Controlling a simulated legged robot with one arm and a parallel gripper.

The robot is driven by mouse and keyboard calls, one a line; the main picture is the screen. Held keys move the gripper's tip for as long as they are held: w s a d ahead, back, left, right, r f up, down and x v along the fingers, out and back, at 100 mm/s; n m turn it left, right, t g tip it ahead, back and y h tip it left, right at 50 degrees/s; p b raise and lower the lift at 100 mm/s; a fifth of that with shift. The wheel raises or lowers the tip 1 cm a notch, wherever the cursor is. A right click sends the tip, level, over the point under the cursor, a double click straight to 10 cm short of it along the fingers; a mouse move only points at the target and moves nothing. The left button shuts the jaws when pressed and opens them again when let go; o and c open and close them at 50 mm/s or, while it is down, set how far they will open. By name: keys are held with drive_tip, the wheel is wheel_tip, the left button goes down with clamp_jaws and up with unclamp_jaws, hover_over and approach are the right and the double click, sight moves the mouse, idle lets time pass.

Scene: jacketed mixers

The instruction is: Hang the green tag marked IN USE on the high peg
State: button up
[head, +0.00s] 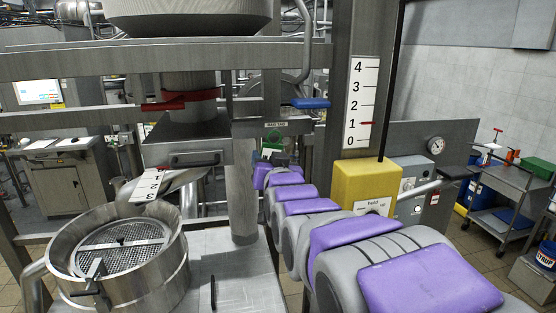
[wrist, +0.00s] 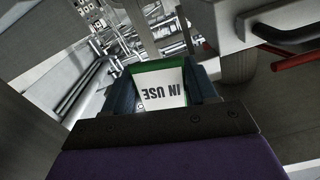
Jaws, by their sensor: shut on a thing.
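The green tag (wrist: 163,87) has a white face marked IN USE, which reads upside down in the wrist view. My gripper (wrist: 165,80) is shut on it, with a dark jaw at each side. In the head view my gripper (head: 281,158) is at the far end of my purple and grey arm, and a bit of green tag (head: 273,135) shows above it, just below a small label plate (head: 289,123) on the frame. I cannot make out the high peg in either view, nor any contact between tag and peg.
A steel frame beam (head: 120,60) and a post (head: 240,190) stand close to the arm's left. A yellow box (head: 362,184) stands to its right, below a 0–4 scale (head: 361,102). A round sieve vessel (head: 125,250) is at lower left. A blue handle (head: 311,103) juts out above the gripper.

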drive_tip(key=w+d+p, duration=0.1)
drive_tip(key=w+d, duration=0.1)
drive_tip(key=w, duration=0.1)
drive_tip(key=shift+w+d, duration=0.1)
drive_tip(key=shift+d, duration=0.25)
drive_tip(key=a, duration=0.1)
drive_tip(key=w+a+p, duration=0.1)
drive_tip(key=a, duration=0.1)
drive_tip(key=shift+w+a+f+p, duration=0.1)
drive_tip(key=shift+w+a+p, duration=0.2)
drive_tip(key=shift+p, duration=0.1)
drive_tip(key=shift+c, duration=0.2)
drive_tip(key=shift+w+a+f+b, duration=0.1)
drive_tip(key=shift+w+f+b, duration=0.1)
drive_tip(key=shift+f+b, duration=0.1)
drive_tip(key=shift+c, duration=0.3)
drive_tip(key=shift+w+d+f+b, duration=0.2)
drive_tip(key=shift+w+d+b, duration=0.1)
drive_tip(key=shift+w+d, duration=0.15)
drive_tip(key=shift+c, duration=0.5)
drive_tip(key=shift+d+f, duration=0.1)
drive_tip(key=shift+d, duration=0.3)
drive_tip(key=shift+b, duration=0.3)
drive_tip(key=shift+c, duration=0.2)
drive_tip(key=shift+a, duration=0.1)
